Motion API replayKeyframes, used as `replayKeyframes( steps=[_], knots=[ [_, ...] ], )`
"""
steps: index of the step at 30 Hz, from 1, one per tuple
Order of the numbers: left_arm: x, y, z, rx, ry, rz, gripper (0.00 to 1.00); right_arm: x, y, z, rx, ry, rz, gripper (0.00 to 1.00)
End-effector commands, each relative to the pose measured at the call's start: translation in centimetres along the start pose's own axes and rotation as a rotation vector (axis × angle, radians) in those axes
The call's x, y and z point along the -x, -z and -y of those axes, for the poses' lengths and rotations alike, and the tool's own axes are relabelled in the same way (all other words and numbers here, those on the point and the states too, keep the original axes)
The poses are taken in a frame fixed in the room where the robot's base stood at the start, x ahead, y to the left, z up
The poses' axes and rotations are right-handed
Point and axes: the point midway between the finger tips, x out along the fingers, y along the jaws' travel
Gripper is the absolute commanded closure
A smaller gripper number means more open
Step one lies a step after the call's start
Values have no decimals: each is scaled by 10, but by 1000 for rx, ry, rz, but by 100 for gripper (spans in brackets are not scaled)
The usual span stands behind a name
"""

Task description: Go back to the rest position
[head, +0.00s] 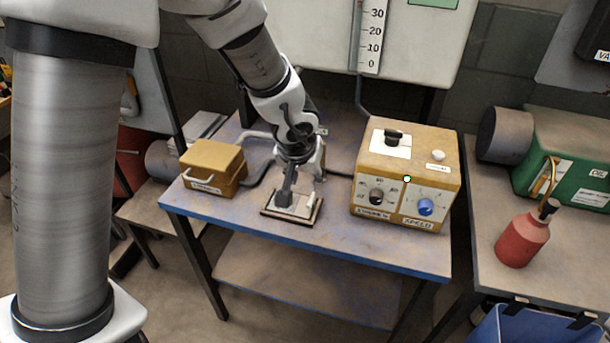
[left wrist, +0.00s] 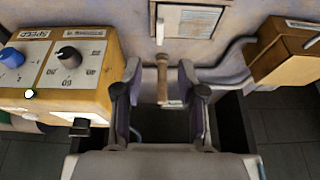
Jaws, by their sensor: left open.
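My left gripper (head: 298,195) reaches down over a small plate (head: 276,213) on the blue-grey table (head: 330,240). In the left wrist view the two fingers of my left gripper (left wrist: 160,110) stand apart with a gap between them. A thin brown upright piece (left wrist: 162,80) shows in that gap; I cannot tell whether a finger touches it. The plate, with a pale panel (left wrist: 190,20), lies beyond the fingers there. The gripper hides part of the plate in the head view. My right gripper is not in view.
A yellow control box (head: 375,165) with knobs stands right of the gripper. A small yellow box (head: 212,167) with a handle and grey cable stands left. A red bottle (head: 523,240) and green case (head: 565,150) are on the right table. The front table strip is clear.

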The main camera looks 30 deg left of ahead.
Motion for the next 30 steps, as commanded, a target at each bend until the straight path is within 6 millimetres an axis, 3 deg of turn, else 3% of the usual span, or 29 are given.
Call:
replayKeyframes(
  steps=[13, 17, 20, 23, 24, 27, 30],
  knots=[
    [0, 0, 0, 0, 1, 1, 60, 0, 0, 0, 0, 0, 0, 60],
    [-20, -15, 1, -4, 12, 52, 60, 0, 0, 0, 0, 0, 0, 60],
    [-62, -56, 6, -16, 39, 179, 60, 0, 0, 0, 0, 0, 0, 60],
    [-109, -127, 21, -145, 77, 365, 60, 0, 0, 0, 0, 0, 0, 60],
    [-123, -160, 32, -245, 93, 447, 60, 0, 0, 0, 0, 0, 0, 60],
    [-147, -237, 64, -456, 142, 631, 60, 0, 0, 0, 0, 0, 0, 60],
    [-158, -290, 91, -604, 183, 725, 60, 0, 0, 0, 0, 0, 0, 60]
  ],
)
